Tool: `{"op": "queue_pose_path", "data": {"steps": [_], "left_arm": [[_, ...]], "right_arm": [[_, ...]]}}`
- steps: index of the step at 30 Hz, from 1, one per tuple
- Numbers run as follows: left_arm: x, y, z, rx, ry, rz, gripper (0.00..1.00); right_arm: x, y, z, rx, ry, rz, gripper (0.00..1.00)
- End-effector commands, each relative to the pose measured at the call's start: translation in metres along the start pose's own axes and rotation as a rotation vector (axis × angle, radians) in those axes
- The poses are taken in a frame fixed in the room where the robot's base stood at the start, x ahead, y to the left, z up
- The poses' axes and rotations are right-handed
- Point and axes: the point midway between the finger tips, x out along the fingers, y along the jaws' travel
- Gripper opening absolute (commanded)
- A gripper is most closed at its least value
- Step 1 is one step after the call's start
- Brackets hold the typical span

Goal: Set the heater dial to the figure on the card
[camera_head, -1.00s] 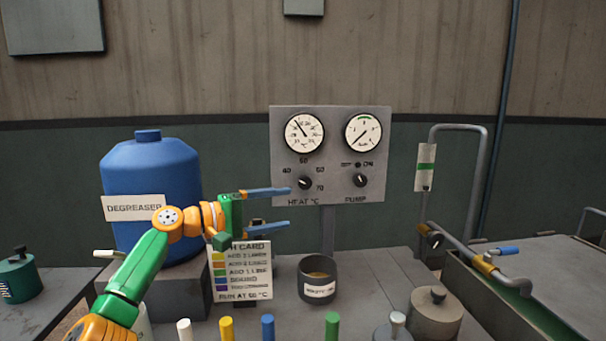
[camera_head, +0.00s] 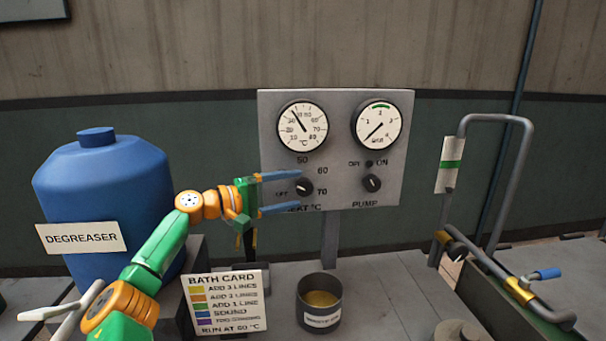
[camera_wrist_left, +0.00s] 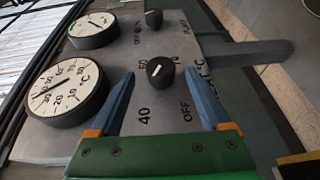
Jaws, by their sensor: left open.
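The heater dial (camera_head: 305,187) is a small black knob with a white mark on the grey panel, above the HEAT °C label. Figures 50, 60 and 70 show around it; 40 and OFF show in the wrist view, where the dial (camera_wrist_left: 160,71) has gaps either side. The mark's exact setting is hard to read. My left gripper (camera_head: 297,191) is open, its blue fingers above and below the dial and pointing at it. The bath card (camera_head: 226,301) stands below; its bottom line seems to read RUN AT 60 °C, the figure blurred. My right gripper is out of view.
The pump knob (camera_head: 371,183) sits right of the dial, below two gauges. A blue degreaser drum (camera_head: 103,190) stands left, close to my left arm. A dark pot (camera_head: 319,303) stands on the bench below the panel. Pipes (camera_head: 497,120) rise at right.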

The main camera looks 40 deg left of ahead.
Motion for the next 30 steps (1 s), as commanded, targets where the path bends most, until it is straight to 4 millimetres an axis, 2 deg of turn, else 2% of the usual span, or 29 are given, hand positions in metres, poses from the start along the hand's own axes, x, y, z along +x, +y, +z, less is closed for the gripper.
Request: {"op": "queue_pose_path", "data": {"steps": [1, 6, 12, 19, 20, 28, 30], "left_arm": [[0.006, 0.011, 0.001, -0.002, -0.002, 0.005, 0.81], [0.025, 0.006, 0.0, -0.001, 0.0, 0.004, 0.81], [0.036, 0.002, 0.002, 0.003, -0.003, 0.0, 0.81], [0.036, 0.0, 0.002, 0.004, -0.003, -0.002, 0.81], [0.036, 0.0, 0.002, 0.004, -0.003, -0.002, 0.76], [0.036, 0.0, 0.002, 0.004, -0.003, -0.002, 0.03], [0.036, 0.0, 0.002, 0.004, -0.003, -0.003, 0.0]], "right_arm": [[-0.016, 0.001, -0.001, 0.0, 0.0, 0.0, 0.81], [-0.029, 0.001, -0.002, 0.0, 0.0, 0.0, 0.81], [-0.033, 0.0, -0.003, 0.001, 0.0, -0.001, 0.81], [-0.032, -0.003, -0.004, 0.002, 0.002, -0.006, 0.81], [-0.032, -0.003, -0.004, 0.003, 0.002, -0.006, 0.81], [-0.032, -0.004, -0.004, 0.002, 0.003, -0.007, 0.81], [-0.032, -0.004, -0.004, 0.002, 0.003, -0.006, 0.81]]}}
